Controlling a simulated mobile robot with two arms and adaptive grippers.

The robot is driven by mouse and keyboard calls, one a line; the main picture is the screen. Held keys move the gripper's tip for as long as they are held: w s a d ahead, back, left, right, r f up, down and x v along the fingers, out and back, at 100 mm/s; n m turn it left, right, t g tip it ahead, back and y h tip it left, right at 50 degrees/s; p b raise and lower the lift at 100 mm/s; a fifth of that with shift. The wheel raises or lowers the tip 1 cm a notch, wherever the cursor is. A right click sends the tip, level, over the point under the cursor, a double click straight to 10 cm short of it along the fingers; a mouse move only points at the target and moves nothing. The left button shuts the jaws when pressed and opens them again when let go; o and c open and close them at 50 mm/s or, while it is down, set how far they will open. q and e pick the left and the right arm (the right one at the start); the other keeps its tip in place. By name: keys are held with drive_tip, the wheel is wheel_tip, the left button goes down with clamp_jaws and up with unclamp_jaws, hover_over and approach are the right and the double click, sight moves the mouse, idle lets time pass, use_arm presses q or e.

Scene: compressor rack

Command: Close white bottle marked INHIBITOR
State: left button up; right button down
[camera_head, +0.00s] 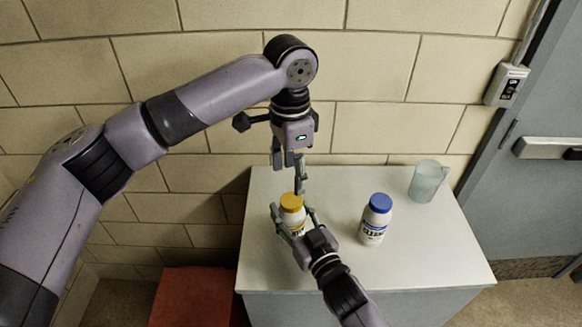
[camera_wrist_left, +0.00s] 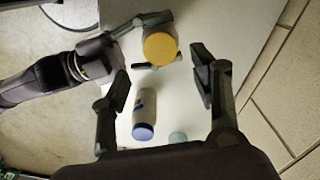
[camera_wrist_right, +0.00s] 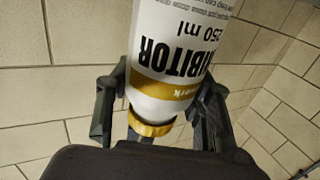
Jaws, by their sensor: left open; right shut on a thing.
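The white INHIBITOR bottle (camera_wrist_right: 175,60) has a yellow band and a yellow cap (camera_head: 292,202) on its top. My right gripper (camera_head: 295,217) is shut around the bottle's body. The bottle looks roughly upright in the head view; I cannot tell whether its base touches the table, or whether the cap is tight. In the right wrist view its label appears upside down, with the cap (camera_wrist_right: 151,128) at the bottom. My left gripper (camera_head: 289,174) is open and empty, pointing down just above the cap. The left wrist view shows the cap (camera_wrist_left: 160,49) near the space between its fingers.
A white bottle with a blue cap (camera_head: 376,222) stands on the table (camera_head: 430,262), right of the held bottle. A translucent jug (camera_head: 426,182) stands at the back right. A brick wall (camera_head: 400,110) is behind the table. A red object (camera_head: 200,298) is at lower left.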

sight(291, 200)
use_arm(q)
drive_tip(key=n, duration=0.4)
drive_tip(key=shift+r, duration=0.25)
drive_tip(key=shift+f, duration=4.05)
drive_tip(key=c, duration=1.2)
drive_tip(key=o, duration=1.3)
drive_tip(key=shift+o, duration=0.2)
drive_tip(key=shift+r, duration=0.15)
